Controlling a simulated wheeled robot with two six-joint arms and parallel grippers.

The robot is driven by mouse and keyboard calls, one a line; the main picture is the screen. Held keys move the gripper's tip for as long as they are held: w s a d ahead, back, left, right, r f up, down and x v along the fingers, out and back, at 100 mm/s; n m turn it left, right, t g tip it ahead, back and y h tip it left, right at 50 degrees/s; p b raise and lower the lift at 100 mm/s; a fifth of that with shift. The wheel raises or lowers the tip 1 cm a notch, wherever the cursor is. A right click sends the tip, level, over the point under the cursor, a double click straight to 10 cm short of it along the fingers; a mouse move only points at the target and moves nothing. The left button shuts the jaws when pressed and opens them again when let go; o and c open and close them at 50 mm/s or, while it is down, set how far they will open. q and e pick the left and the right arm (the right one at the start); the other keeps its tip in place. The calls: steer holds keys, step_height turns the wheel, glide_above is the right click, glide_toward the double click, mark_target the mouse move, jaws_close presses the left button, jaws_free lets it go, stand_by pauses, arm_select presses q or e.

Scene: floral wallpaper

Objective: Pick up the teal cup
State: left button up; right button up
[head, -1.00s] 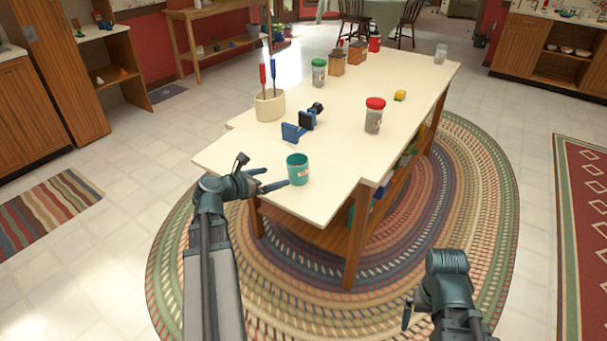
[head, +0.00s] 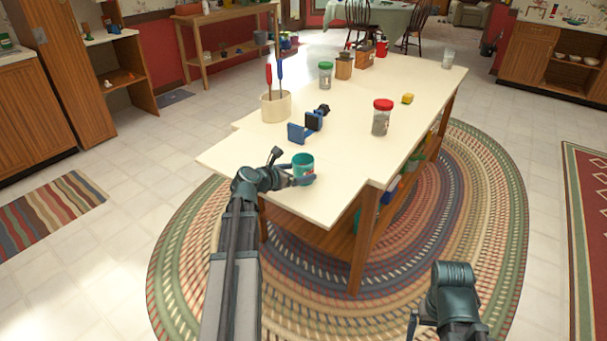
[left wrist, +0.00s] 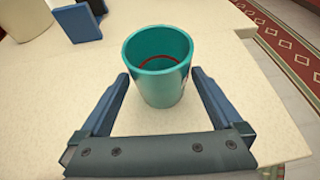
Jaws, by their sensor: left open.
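The teal cup (head: 303,163) stands upright near the front end of the cream-topped table (head: 245,160). In the left wrist view the teal cup (left wrist: 157,88) is at the middle, with its open mouth towards the camera. My left gripper (head: 302,174) is at the cup. In the left wrist view the fingers of my left gripper (left wrist: 160,78) are apart, one on each side of the cup's lower part, with a visible gap at the left. My right gripper (head: 412,326) is low at the lower right, off the table; its jaws are not clear.
A blue and black tool (head: 312,122) lies just behind the cup. A cream crock (head: 276,108) with red and blue handles stands at the table's left edge. The tabletop right of the cup is clear.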

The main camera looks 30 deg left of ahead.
arm_select(q)
steer(key=x, duration=0.2)
steer(key=shift+w+d+f+b, duration=0.1)
steer(key=shift+w+f+b, duration=0.05)
steer(key=shift+w+b, duration=0.2)
steer(key=shift+c, duration=0.3)
steer(key=c, duration=1.2)
steer(key=shift+c, duration=0.2)
